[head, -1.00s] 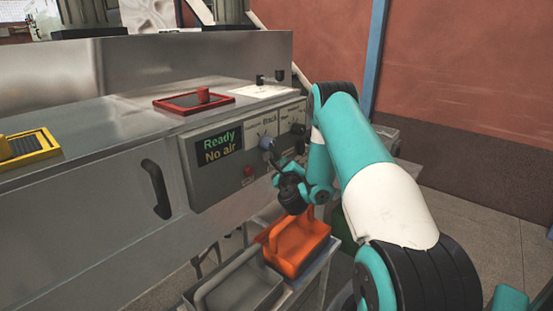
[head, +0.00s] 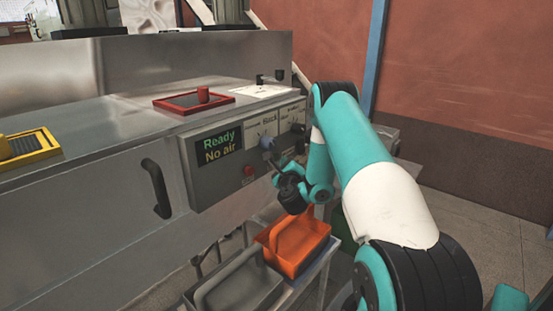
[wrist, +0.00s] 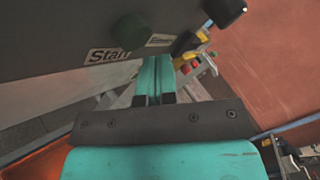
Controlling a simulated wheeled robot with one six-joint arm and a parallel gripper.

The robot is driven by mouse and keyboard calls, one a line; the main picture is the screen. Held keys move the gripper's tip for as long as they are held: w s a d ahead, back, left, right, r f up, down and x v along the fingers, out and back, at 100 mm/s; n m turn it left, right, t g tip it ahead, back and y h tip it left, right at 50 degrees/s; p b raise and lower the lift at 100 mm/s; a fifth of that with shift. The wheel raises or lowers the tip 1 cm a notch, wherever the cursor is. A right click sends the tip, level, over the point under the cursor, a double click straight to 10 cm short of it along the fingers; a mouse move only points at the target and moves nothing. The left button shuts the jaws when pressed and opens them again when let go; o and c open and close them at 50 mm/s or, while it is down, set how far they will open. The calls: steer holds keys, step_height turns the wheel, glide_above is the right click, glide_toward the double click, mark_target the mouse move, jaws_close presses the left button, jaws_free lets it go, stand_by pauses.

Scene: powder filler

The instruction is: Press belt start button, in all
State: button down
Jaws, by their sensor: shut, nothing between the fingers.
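The green start button (wrist: 131,32) shows near the top of the wrist view on the grey panel, with a "Start" label (wrist: 108,54) just below and left of it. My gripper (wrist: 154,70) is shut and empty, its teal fingertips below and right of the button in that view. They look apart from the button, though the depth gap is hard to judge. In the head view my gripper (head: 276,170) is in front of the control box (head: 210,185), low and right of its display (head: 218,146). The green button cannot be made out there.
The box also carries a red button (head: 249,171) and a blue-grey knob (head: 267,142). A black knob (wrist: 224,10) shows in the wrist view. An orange tray (head: 298,249) and a grey tray (head: 238,284) sit below my gripper. A door handle (head: 157,188) is on the left.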

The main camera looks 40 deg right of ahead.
steer(key=shift+w+r+p, duration=0.15)
steer(key=shift+p, duration=0.45)
steer(key=shift+w+p, duration=0.3)
steer(key=shift+p, duration=0.45)
steer(key=shift+w+p, duration=0.5)
steer(key=shift+p, duration=1.2)
stand_by(1.2)
steer(key=shift+s+f+b, duration=0.15)
steer(key=shift+f+b, duration=0.1)
steer(key=shift+b, duration=0.7)
steer(key=s+b, duration=0.1)
steer(key=b, duration=0.2)
steer(key=shift+s, duration=0.1)
steer(key=shift+s+r+b, duration=0.15)
steer(key=shift+s+b, duration=0.05)
steer(key=shift+b, duration=0.3)
